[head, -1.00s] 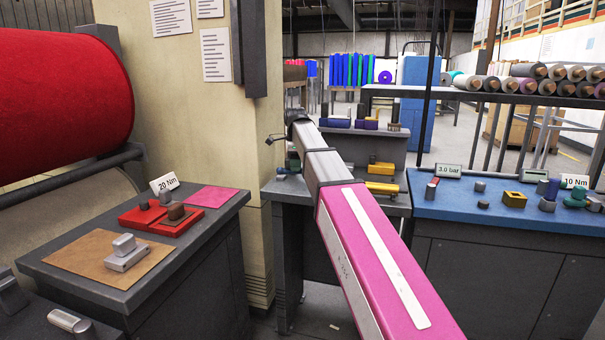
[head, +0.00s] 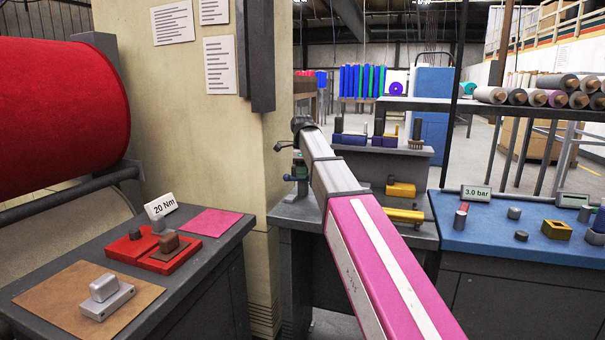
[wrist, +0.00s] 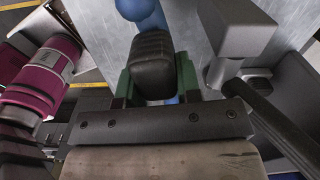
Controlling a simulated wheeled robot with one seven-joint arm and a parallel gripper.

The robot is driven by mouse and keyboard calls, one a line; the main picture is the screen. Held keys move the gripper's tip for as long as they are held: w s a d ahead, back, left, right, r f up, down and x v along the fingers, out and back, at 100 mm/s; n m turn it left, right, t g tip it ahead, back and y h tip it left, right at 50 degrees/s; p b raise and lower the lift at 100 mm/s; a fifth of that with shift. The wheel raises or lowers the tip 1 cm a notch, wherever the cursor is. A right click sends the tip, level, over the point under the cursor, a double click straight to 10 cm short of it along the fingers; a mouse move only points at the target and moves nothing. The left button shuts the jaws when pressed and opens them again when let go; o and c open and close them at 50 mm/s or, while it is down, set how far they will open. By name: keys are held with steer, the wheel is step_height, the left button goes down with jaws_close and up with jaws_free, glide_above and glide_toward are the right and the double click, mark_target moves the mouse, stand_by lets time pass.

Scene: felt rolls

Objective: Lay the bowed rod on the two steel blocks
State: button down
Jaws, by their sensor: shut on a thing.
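My pink and grey arm reaches away from me in the head view, toward the back bench beside the pillar. My gripper (head: 285,146) is small and dark there, near the arm's far end. The wrist view looks down closely on a black rounded block (wrist: 152,65) between green parts, a dark bar with screws (wrist: 165,122) and a grey block (wrist: 238,28). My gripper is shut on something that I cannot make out. I cannot pick out the bowed rod or the two steel blocks with certainty in either view.
The left table holds a grey block (head: 107,297) on brown sheet, a red tray (head: 128,246) and a pink sheet (head: 210,222). A blue-topped bench (head: 475,222) with small parts stands right. Yellow pieces (head: 401,190) lie on the back bench. The pillar (head: 190,110) stands close to my arm.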

glide_above(302, 203)
steer(key=shift+w+f, duration=0.1)
steer(key=shift+f, duration=2.9)
steer(key=shift+f, duration=0.45)
steer(key=c, duration=0.7)
jaws_free()
steer(key=shift+c, duration=0.2)
step_height(302, 203, up, 11)
steer(key=shift+f, duration=0.1)
